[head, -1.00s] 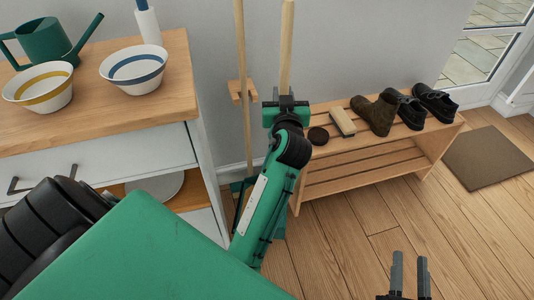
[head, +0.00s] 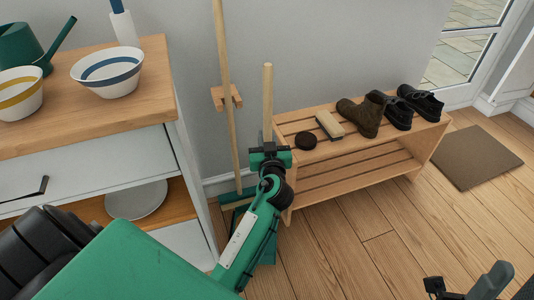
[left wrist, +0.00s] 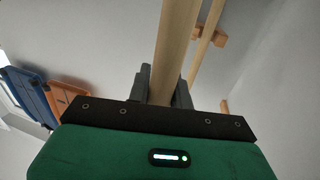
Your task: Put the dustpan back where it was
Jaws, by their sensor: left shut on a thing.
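My left gripper (head: 268,152) is shut on an upright pale wooden handle (head: 267,95), taken to be the dustpan's. The handle's top end rises above the jaws; the handle also shows between the fingers in the left wrist view (left wrist: 176,45). A dark teal pan (head: 268,248) shows low beside my forearm, near the floor; my arm hides most of it and its join to the handle. A wooden wall holder (head: 226,97) is left of the handle, with a broom stick (head: 224,60) at it. My right gripper (head: 480,284) is open and empty at the bottom right.
A slatted shoe bench (head: 350,165) stands close on the right, with shoes (head: 361,113), a brush (head: 329,125) and a dark round tin (head: 306,140). A cabinet (head: 150,120) with bowls stands on the left. The floor (head: 370,255) in front of the bench is clear.

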